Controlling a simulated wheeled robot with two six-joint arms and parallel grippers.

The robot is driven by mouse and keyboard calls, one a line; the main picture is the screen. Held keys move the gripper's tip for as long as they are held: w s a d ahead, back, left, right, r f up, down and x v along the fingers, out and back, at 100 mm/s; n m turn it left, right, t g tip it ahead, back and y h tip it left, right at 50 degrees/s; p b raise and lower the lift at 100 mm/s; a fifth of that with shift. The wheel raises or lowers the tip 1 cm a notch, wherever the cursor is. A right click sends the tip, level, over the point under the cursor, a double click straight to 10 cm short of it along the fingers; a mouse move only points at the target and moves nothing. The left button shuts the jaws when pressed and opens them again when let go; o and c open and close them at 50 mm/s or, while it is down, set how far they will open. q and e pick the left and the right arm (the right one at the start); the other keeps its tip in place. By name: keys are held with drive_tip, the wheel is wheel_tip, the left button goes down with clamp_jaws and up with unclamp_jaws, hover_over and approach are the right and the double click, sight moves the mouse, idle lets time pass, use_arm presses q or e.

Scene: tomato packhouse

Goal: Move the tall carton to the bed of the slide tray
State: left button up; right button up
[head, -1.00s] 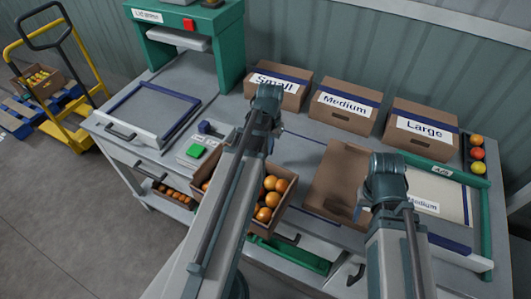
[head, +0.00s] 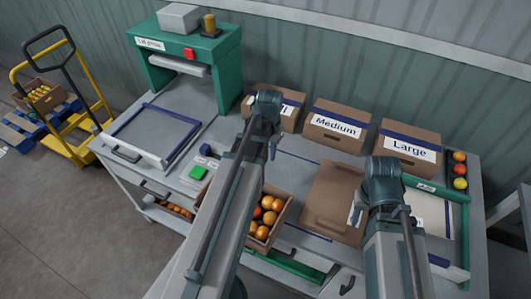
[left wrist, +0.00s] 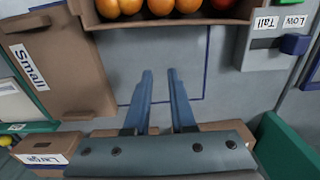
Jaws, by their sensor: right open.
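An open brown carton (head: 283,218) full of orange-red tomatoes, seemingly the tall carton, stands at the bench's front middle, partly hidden by my left arm. It also shows along the top of the left wrist view (left wrist: 200,16). The slide tray (head: 118,146), grey with blue edging and a front handle, lies left on the bench, before the green press; its bed is empty. My left gripper (left wrist: 160,72) is open and empty over the bench behind the carton; it also shows in the head view (head: 272,150). My right gripper (head: 362,205) is above the bench right of the carton, fingers mostly hidden.
A flat brown piece (head: 335,190) labelled Small lies right of the carton. Boxes marked Medium (head: 338,127) and Large (head: 409,149) line the back. The green press (head: 190,48) stands behind the tray. A switch box with a green button (head: 198,172) sits between tray and carton.

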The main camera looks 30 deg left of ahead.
use_arm(q)
drive_tip(key=shift+o, duration=1.1)
drive_tip(key=s+d+f+m+b, duration=0.1)
drive_tip(key=s+d+m, duration=0.1)
drive_tip(key=d, duration=0.9)
drive_tip(key=shift+s+d+y, duration=0.25)
drive_tip(key=shift+s+y, duration=0.05)
drive_tip(key=shift+s, duration=0.15)
drive_tip(key=s+d+m, duration=0.1)
drive_tip(key=s+d, duration=0.2)
drive_tip(key=d, duration=0.2)
drive_tip(key=s+d+f+m+b, duration=0.1)
drive_tip(key=s+d, duration=0.2)
drive_tip(key=d, duration=0.3)
drive_tip(key=shift+s+d+y, duration=0.15)
drive_tip(key=shift+s+y, duration=0.15)
drive_tip(key=shift+y, duration=0.1)
